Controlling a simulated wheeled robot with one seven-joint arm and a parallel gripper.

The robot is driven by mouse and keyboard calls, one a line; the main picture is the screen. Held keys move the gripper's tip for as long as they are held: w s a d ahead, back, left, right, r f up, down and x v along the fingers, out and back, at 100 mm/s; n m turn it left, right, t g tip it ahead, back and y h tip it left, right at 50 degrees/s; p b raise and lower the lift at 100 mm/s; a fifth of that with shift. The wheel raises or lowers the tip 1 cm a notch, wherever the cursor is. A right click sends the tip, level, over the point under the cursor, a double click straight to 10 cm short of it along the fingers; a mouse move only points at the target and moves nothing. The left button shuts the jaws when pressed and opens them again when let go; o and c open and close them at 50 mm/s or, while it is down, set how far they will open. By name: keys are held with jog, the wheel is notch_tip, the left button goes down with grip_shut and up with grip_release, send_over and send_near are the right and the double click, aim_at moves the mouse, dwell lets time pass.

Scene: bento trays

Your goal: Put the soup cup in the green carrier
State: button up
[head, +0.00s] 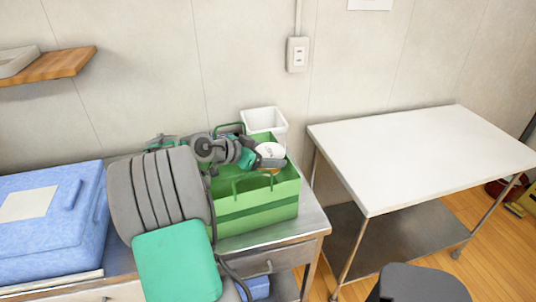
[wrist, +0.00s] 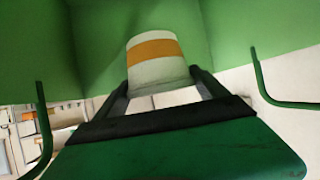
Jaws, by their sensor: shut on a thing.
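The soup cup (wrist: 160,62) is white with an orange band. In the wrist view it sits between the two fingers of my gripper (wrist: 163,84), which is shut on it. In the head view the cup's white lid (head: 269,150) shows at the right end of my arm, over the green carrier (head: 257,208). The carrier is an open green box with thin green handles, standing on the metal counter. Its green walls (wrist: 255,28) surround the cup in the wrist view. How far the cup is from the carrier's floor cannot be told.
A white bin (head: 264,119) stands behind the carrier by the wall. A blue box (head: 38,237) is at the left of the counter. A white-topped table (head: 420,152) on the right is bare. A wooden shelf (head: 55,66) juts out at upper left.

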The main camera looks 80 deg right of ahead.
jog(key=shift+f, duration=0.3)
jog(key=o, duration=1.5)
jog(key=shift+r, duration=0.1)
jog(key=shift+w+a+r+p, duration=0.1)
jog(key=shift+r+p, duration=0.65)
jog(key=shift+r, duration=0.15)
jog(key=b+v, duration=0.1)
jog(key=v, duration=0.4)
jog(key=b+v, duration=0.1)
jog(key=v, duration=0.5)
jog(key=shift+w+a+f, duration=0.1)
jog(key=shift+w+a, duration=0.1)
jog(key=shift+a, duration=0.1)
